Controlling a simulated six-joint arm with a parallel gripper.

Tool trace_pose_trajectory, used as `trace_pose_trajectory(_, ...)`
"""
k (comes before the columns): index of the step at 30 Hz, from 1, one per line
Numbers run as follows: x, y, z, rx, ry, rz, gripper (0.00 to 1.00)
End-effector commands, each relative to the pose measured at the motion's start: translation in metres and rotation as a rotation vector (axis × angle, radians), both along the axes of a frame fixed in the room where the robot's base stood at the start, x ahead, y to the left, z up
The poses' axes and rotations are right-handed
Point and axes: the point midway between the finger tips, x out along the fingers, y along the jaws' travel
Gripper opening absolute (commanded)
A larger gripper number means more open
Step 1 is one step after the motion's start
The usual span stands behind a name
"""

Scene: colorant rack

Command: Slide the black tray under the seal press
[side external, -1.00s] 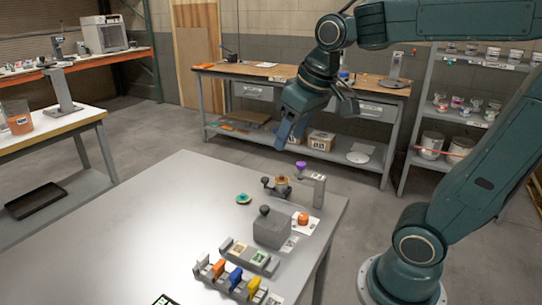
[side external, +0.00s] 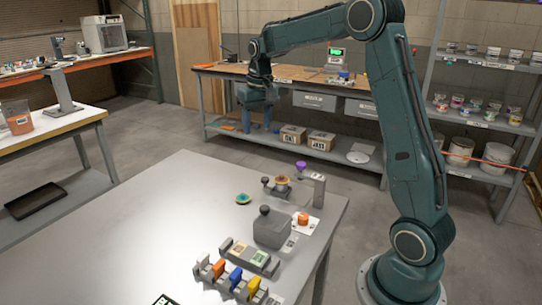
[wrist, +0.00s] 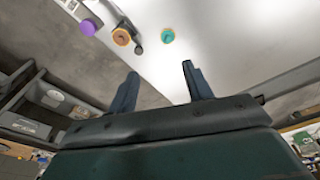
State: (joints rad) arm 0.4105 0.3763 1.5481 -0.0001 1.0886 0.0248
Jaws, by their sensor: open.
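A black tray (side external: 36,201) lies flat on the low grey shelf under the left table in the side view. A grey upright stand with a flat base (side external: 64,92) is on that table above it; I cannot tell if it is the seal press. My gripper (side external: 257,124) hangs fingers down in front of the back workbench, far to the right of the tray. In the wrist view its two fingers (wrist: 159,72) are apart with nothing between them. The tray does not show in the wrist view.
The grey front table (side external: 170,225) carries a teal dish (side external: 243,198), a purple-topped piece (side external: 301,166), a grey block (side external: 271,229) and a rack of coloured pieces (side external: 235,279). A container of orange material (side external: 18,118) stands on the left table. The front table's left part is clear.

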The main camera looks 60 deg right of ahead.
Motion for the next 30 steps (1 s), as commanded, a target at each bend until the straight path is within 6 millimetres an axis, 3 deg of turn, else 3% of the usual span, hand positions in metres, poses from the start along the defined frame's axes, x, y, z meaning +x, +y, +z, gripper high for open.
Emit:
trace_pose_trajectory(9,0.03,-0.067,-0.064,0.036,0.072,-0.096,0.5)
trace_pose_trajectory(15,0.037,-0.097,-0.097,0.054,0.104,-0.139,0.5)
trace_pose_trajectory(21,0.039,-0.108,-0.109,0.06,0.114,-0.154,0.5)
trace_pose_trajectory(30,0.038,-0.108,-0.113,0.061,0.115,-0.155,0.5)
